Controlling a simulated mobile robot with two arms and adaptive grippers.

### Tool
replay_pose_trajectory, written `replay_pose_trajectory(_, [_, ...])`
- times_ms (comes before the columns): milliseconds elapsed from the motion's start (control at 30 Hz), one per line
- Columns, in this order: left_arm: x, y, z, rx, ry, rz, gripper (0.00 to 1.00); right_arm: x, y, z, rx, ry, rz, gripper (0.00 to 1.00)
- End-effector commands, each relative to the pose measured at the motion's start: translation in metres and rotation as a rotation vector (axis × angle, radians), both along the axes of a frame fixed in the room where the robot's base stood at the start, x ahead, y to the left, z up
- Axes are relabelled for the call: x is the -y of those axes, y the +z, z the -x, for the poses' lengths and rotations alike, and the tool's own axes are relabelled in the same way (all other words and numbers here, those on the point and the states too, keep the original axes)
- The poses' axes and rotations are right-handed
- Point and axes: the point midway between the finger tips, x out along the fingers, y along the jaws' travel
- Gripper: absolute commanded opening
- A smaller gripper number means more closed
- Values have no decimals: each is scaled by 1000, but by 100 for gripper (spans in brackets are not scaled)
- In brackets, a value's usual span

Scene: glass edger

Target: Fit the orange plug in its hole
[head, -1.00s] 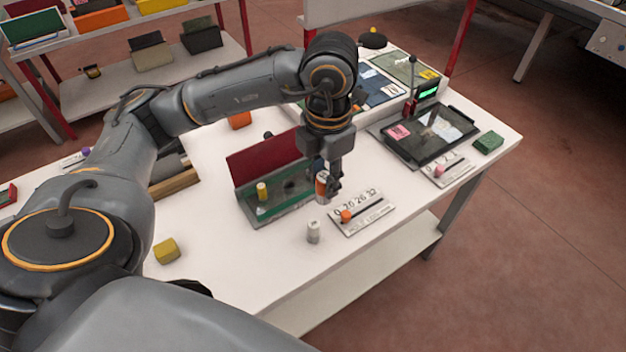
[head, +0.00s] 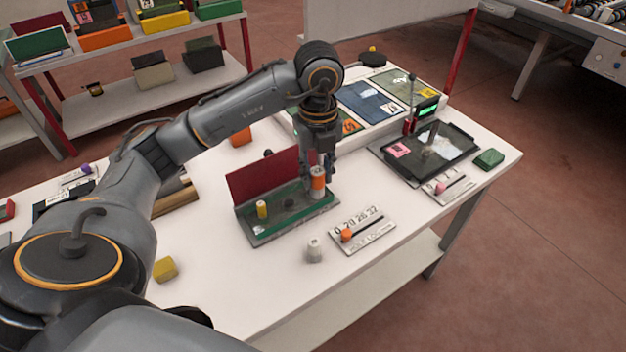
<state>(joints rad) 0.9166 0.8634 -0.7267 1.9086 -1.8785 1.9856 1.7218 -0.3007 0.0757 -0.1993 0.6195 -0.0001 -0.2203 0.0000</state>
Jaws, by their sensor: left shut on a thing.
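The orange plug (head: 317,180), with a pale band, is upright in my left gripper (head: 319,164), whose fingers are shut on its upper part. The plug stands over the right end of the green board (head: 268,231), which has a dark red back panel (head: 262,176). Its lower end hides the spot beneath, so I cannot tell whether it is in a hole or just above one. A yellow plug (head: 262,210) stands at the board's left, with a dark round spot (head: 289,203) between them. My right gripper is out of view.
A white-grey plug (head: 314,249) stands in front of the board, beside a numbered slider plate (head: 362,231) with an orange knob. A yellow block (head: 165,269) lies at front left. A black tray (head: 430,147) and green block (head: 488,159) are to the right.

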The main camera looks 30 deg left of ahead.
Motion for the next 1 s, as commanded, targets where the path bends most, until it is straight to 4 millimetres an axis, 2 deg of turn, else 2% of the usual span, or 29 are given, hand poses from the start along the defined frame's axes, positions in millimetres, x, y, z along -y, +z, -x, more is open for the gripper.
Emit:
replay_pose_trajectory(100, [-20,-9,-22,-3,5,-1,0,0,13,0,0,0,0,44])
replay_pose_trajectory(200, [-31,-31,-34,-4,2,-2,0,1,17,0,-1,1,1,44])
replay_pose_trajectory(400, [-44,-58,-52,1,-1,-1,0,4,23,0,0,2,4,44])
replay_pose_trajectory(567, [-49,-68,-58,1,-1,0,0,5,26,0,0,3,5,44])
replay_pose_trajectory(800, [-50,-97,-59,1,-2,-1,0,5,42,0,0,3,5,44])
replay_pose_trajectory(1000, [-50,-101,-60,3,-2,-1,0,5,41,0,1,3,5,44])
